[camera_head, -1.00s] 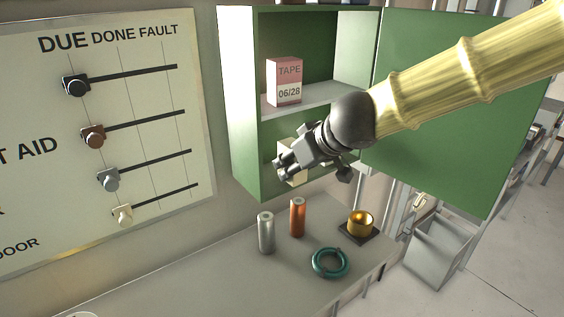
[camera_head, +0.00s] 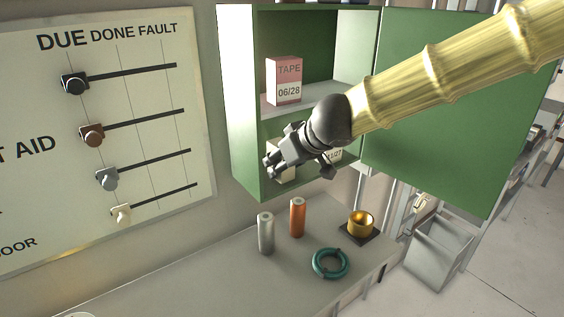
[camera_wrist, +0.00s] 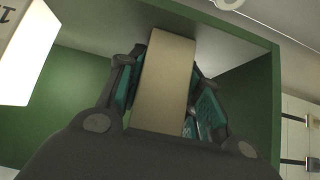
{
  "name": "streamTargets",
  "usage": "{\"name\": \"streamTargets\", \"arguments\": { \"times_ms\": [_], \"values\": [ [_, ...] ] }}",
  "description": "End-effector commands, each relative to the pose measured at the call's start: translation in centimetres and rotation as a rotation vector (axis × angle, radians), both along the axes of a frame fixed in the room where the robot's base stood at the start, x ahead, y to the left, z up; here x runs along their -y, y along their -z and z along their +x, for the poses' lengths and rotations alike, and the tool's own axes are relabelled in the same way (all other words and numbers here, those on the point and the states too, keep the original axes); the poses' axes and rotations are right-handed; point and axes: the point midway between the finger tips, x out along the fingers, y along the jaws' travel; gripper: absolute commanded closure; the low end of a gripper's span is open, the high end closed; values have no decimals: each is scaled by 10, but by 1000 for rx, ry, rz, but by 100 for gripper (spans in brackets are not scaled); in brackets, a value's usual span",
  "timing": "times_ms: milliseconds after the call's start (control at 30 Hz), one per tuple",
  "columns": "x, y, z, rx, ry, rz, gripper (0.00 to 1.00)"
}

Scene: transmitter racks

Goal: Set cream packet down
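The cream packet (camera_wrist: 166,78) stands between the two teal-padded fingers of my gripper (camera_wrist: 164,92) in the wrist view, with a finger along each side. In the head view the cream packet (camera_head: 284,173) is mostly hidden behind my gripper (camera_head: 270,167). The gripper is at the lower compartment of the open green cabinet (camera_head: 248,150), by its left front edge. I cannot tell whether the packet's base touches the cabinet floor.
A white packet marked 11/27 (camera_head: 336,156) is in the lower compartment, right of my gripper. A pink TAPE box (camera_head: 284,82) stands on the shelf above. A silver cylinder (camera_head: 266,233), copper cylinder (camera_head: 298,218), teal ring (camera_head: 330,264) and brass cup (camera_head: 361,224) are on the counter below.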

Motion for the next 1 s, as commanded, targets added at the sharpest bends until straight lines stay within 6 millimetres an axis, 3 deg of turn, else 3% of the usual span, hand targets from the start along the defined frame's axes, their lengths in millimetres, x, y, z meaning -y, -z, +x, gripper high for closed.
{"name": "streamTargets", "arguments": {
  "times_ms": [33,100,133,533,1000],
  "values": [
    [0,0,0,0,0,0,58],
    [0,0,0,0,1,1,45],
    [0,0,0,0,1,1,43],
    [0,-3,0,-1,2,2,43],
    [30,-58,-41,0,2,2,43]
  ]
}}
